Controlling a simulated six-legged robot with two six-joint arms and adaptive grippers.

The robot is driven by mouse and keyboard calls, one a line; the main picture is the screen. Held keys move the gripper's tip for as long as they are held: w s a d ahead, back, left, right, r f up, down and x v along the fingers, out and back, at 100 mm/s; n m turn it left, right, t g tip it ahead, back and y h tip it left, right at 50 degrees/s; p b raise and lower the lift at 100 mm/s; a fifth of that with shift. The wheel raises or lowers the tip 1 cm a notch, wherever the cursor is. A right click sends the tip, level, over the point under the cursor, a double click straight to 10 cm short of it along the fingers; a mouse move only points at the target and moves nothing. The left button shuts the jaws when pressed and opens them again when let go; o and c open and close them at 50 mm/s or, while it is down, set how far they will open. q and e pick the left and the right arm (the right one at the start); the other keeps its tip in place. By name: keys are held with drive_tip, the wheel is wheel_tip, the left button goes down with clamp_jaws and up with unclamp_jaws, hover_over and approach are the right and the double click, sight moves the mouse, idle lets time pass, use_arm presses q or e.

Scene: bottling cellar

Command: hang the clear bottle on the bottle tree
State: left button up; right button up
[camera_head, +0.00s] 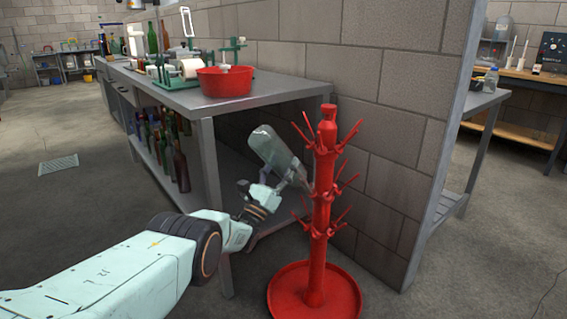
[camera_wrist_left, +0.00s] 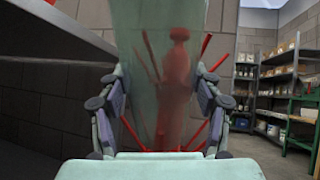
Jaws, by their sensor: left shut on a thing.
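The clear bottle (camera_head: 272,148) is tilted, its base up to the left and its neck down to the right toward the bottle tree. My left gripper (camera_head: 275,190) is shut on the clear bottle, low on it near the neck side. The red bottle tree (camera_head: 318,222) stands on the floor with pegs in several tiers, just right of the gripper. In the left wrist view the bottle (camera_wrist_left: 150,70) fills the middle between the fingers (camera_wrist_left: 160,110), and the red tree shows through it. I cannot tell whether the bottle's mouth touches a peg. My right gripper is not in view.
A metal workbench (camera_head: 275,88) with a red basin (camera_head: 225,82) stands behind, to the left of the tree. Dark bottles (camera_head: 180,165) stand on its lower shelf. A block wall (camera_head: 390,120) rises close behind the tree. The floor at the right front is clear.

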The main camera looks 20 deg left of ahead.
use_arm(q)
drive_tip(key=shift+w+f, duration=0.2)
drive_tip(key=shift+w, duration=0.05)
drive_tip(key=shift+s+r+p, duration=0.2)
drive_tip(key=shift+r+p, duration=0.1)
idle(0.4)
drive_tip(key=shift+w+d+f, duration=0.1)
drive_tip(key=shift+b, duration=0.35)
drive_tip(key=o, duration=1.8)
drive_tip(key=shift+f, duration=0.1)
